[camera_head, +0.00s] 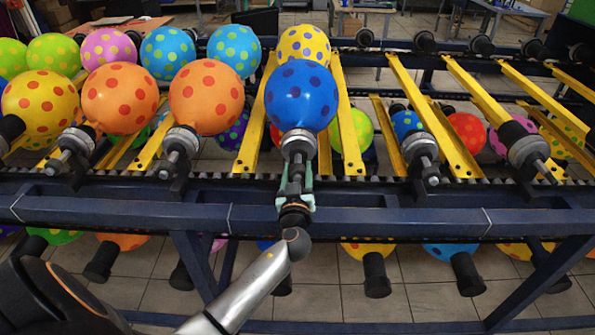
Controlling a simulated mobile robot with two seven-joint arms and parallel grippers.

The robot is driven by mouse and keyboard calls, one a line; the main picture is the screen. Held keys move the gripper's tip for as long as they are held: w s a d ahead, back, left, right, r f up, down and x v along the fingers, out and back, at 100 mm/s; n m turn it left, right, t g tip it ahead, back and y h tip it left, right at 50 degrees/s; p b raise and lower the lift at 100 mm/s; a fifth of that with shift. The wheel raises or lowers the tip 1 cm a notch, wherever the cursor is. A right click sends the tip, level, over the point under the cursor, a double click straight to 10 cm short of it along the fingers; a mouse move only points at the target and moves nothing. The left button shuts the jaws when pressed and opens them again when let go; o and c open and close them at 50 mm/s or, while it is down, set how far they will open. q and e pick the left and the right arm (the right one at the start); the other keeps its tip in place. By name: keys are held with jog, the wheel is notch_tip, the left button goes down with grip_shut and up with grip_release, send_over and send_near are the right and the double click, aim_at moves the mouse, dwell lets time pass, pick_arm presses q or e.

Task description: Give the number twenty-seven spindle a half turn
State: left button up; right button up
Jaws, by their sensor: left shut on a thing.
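A spindle (298,145) on the near row carries a blue balloon (301,95) with dark blue spots. No number is legible on it, so I cannot tell whether it is number twenty-seven. My left gripper (295,189), with pale green fingers, reaches up from below and is shut on the spindle's near end, in line with it. The fingers partly hide that end. My right gripper is not in view.
Spindles with orange (206,97) and yellow balloons stand to the left. Bare spindles (420,152) and yellow slats (440,120) are to the right. A dark blue frame rail (400,223) runs across in front. More balloons (451,254) hang below.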

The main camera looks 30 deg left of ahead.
pick_arm(q)
grip_shut()
